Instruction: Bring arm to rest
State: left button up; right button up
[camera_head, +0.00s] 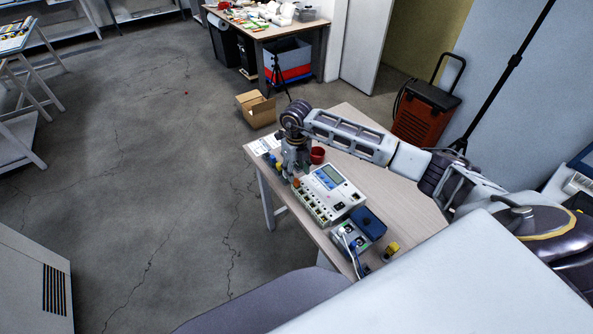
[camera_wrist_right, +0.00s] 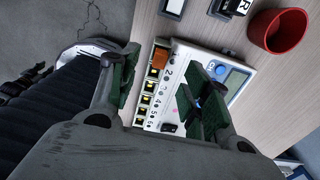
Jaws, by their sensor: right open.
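My right arm reaches over the wooden table (camera_head: 395,188) from the right. My right gripper (camera_head: 290,172) points down at the far-left end of the white device (camera_head: 330,192), which has a screen and a row of numbered slots. In the right wrist view the gripper (camera_wrist_right: 165,82) is open, its green-padded fingers apart with nothing held between them. The device (camera_wrist_right: 178,60) lies beneath them, and an orange piece (camera_wrist_right: 159,58) sits in its slot by the number 1. The gap between fingers and device is hard to judge. My left gripper is not in view.
A red cup (camera_head: 317,155) stands close beside the gripper. A blue box (camera_head: 369,222), a small unit with cables (camera_head: 350,240) and a yellow-topped piece (camera_head: 391,249) lie at the near end. The table's right part is mostly clear. A cardboard box (camera_head: 256,109) is on the floor.

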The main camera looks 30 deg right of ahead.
jog(key=shift+r+p, duration=0.5)
jog(key=shift+r, duration=0.55)
jog(key=shift+s, duration=0.1)
